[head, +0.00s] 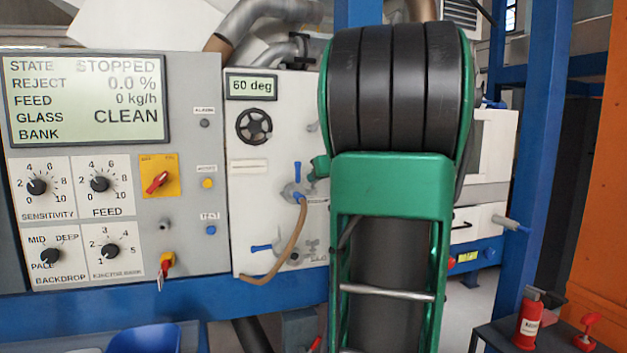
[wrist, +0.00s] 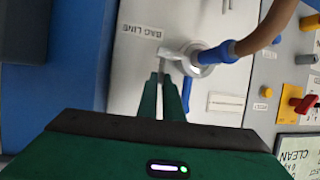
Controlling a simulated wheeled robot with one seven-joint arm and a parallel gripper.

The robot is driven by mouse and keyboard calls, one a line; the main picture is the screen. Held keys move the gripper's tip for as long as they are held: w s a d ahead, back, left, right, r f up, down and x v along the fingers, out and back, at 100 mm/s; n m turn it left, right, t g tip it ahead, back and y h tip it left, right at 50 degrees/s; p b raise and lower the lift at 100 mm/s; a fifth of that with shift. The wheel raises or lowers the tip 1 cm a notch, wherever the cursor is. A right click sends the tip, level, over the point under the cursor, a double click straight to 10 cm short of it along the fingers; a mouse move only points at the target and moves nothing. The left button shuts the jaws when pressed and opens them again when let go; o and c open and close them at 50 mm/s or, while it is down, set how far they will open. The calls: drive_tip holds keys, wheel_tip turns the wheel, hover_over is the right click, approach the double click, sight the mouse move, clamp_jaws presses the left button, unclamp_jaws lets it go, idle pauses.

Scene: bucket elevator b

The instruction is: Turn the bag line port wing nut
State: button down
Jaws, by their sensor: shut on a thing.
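The bag line port (wrist: 198,58) is a pale round fitting on a white panel, beside a label reading BAG LINE (wrist: 142,31). A blue cuff (wrist: 218,54) joins it to a brown hose (wrist: 268,28). The small grey wing nut (wrist: 170,54) sits at the port's left side in the wrist view. My gripper (wrist: 168,78) has its green fingers close together, shut on the wing nut; the tips hide part of it.
A second port (head: 292,256) with a blue lever lies below on the panel. A black handwheel (head: 254,126) is above. The control panel (head: 190,110) with knobs and switches stands to the left.

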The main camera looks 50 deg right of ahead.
drive_tip(key=shift+w+a+m+g+h, duration=0.3)
drive_tip(key=shift+m+g+h, duration=0.75)
drive_tip(key=shift+m+h, duration=0.25)
drive_tip(key=shift+w+a+m+g+h, duration=0.25)
drive_tip(key=shift+w+m+g+h, duration=0.1)
drive_tip(key=shift+m+g+h, duration=0.9)
drive_tip(key=shift+w+a+m+g+h, duration=0.3)
drive_tip(key=shift+m+g+h, duration=0.65)
drive_tip(key=shift+m, duration=0.6)
drive_tip(key=shift+r+m, duration=0.1)
drive_tip(key=shift+m, duration=0.2)
drive_tip(key=c, duration=1.8)
unclamp_jaws()
drive_tip(key=shift+o, duration=0.2)
drive_tip(key=v, duration=1)
drive_tip(key=shift+s+a+h, duration=0.15)
drive_tip(key=shift+a+h, duration=0.15)
drive_tip(key=shift+g, duration=0.25)
